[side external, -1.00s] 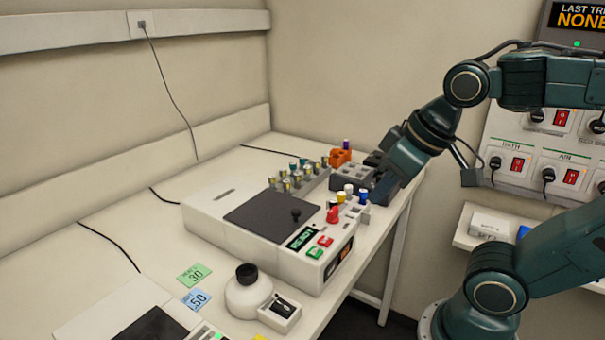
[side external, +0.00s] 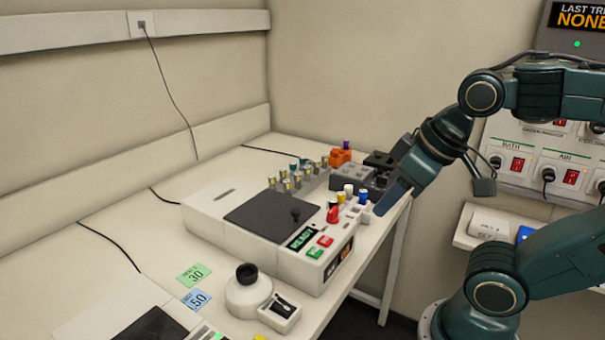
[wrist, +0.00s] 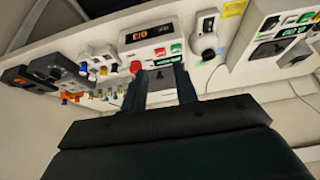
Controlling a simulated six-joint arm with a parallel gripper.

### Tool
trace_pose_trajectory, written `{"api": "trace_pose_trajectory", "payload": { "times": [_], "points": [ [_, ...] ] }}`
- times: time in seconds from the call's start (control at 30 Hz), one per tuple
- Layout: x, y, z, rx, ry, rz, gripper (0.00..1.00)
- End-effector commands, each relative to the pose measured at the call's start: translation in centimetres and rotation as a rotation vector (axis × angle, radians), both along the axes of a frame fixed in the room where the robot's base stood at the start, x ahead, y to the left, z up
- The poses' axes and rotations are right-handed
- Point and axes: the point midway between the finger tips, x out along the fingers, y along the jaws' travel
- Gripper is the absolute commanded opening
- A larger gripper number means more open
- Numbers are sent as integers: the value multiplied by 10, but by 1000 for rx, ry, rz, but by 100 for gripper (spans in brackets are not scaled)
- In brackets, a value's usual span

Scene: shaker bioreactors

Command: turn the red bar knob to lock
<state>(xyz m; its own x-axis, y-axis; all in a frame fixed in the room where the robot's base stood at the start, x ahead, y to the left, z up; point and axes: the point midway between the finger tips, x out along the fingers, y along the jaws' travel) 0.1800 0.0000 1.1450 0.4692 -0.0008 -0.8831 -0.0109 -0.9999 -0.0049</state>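The red bar knob (side external: 333,214) stands on the front right of the white shaker unit (side external: 215,215), beside the green and red buttons and the small display. It also shows in the wrist view (wrist: 136,67), just beyond the left fingertip. My gripper (side external: 385,203) is to the right of the knob in the side view, near the table's right edge, and apart from it. In the wrist view my gripper (wrist: 162,72) has its two fingers spread with nothing held between them. The exact angle of the knob's bar is hard to read.
Blue, yellow and white caps (side external: 349,190) stand close behind the knob. A rack of vials (side external: 297,178), a dark grey block (side external: 352,177) and an orange holder (side external: 340,157) sit farther back. A round white device with a black top (side external: 246,290) stands in front.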

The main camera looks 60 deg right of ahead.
Motion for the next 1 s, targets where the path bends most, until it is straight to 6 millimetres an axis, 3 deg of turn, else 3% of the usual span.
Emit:
{"api": "trace_pose_trajectory", "payload": {
  "times": [0.17, 0.37, 0.7, 1.0],
  "points": [
    [8, -3, 5, 35, 31, -84, 34],
    [30, -12, 17, 120, 104, -306, 34],
    [81, -38, 31, 272, 250, -832, 34],
    [125, -67, 29, 355, 350, -1295, 34]
  ]
}}
